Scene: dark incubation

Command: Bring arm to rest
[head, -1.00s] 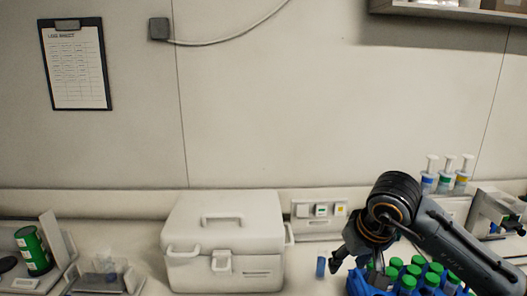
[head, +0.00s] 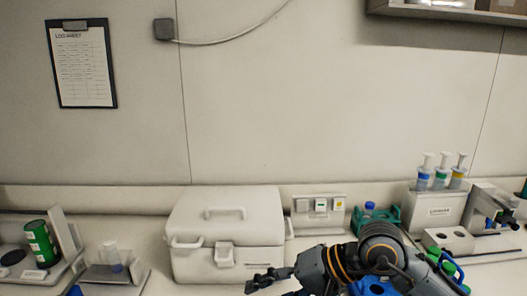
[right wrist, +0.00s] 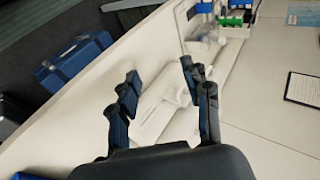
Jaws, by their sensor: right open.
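My right gripper (head: 268,279) is low in the head view, in front of the white cooler box (head: 228,240). Its arm comes in from the lower right. In the right wrist view the gripper (right wrist: 160,74) has its two dark fingers spread apart with nothing between them. The wrist view looks along the pale bench. My left gripper and arm are not in view.
A blue tube rack (head: 372,287) is partly hidden behind my right arm. A green rack (head: 378,216), a white holder with syringe-like plungers (head: 437,208) and a small instrument stand at the right. A green canister (head: 38,243) stands at the left.

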